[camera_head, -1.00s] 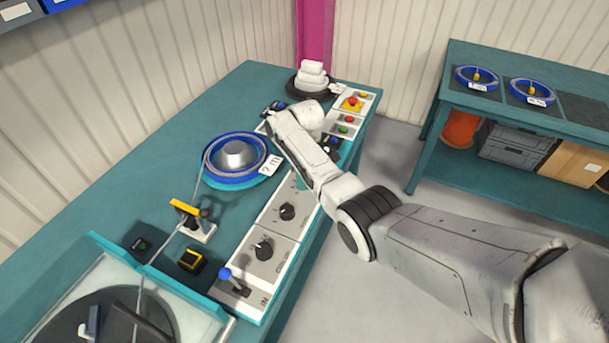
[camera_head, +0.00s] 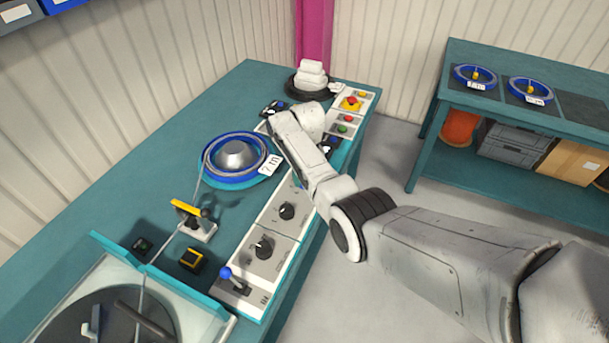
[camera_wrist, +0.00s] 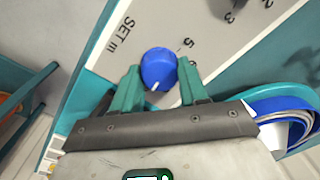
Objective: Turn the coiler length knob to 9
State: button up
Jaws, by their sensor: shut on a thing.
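The blue length knob (camera_wrist: 158,64) is on a light panel marked "SET m", with the figures 5, 3 and 2 in sight in the wrist view. A white pointer line on the knob points toward the bottom of that view, toward my gripper's body. No 9 is legible. My gripper (camera_wrist: 160,72) has its two green fingers on either side of the knob, shut on it. In the head view my arm covers the gripper and most of the knob's surroundings. The coiler (camera_head: 236,155) is a blue ring with a grey hub on the bench.
The control panel (camera_head: 247,282) runs along the bench's front edge, with black knobs (camera_head: 264,249), a blue-tipped lever (camera_head: 226,273) and a red button (camera_head: 351,101). A yellow-topped cable guide (camera_head: 186,208) stands beside it. A second table (camera_head: 430,140) with blue coils is at right.

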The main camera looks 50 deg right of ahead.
jog(key=shift+m, duration=0.3)
jog(key=o, duration=1.1)
jog(key=shift+c, duration=0.2)
jog(key=shift+r, duration=0.1)
notch_tip(320, 180, up, 11)
jog(key=shift+d, duration=0.2)
jog(key=shift+f, duration=0.25)
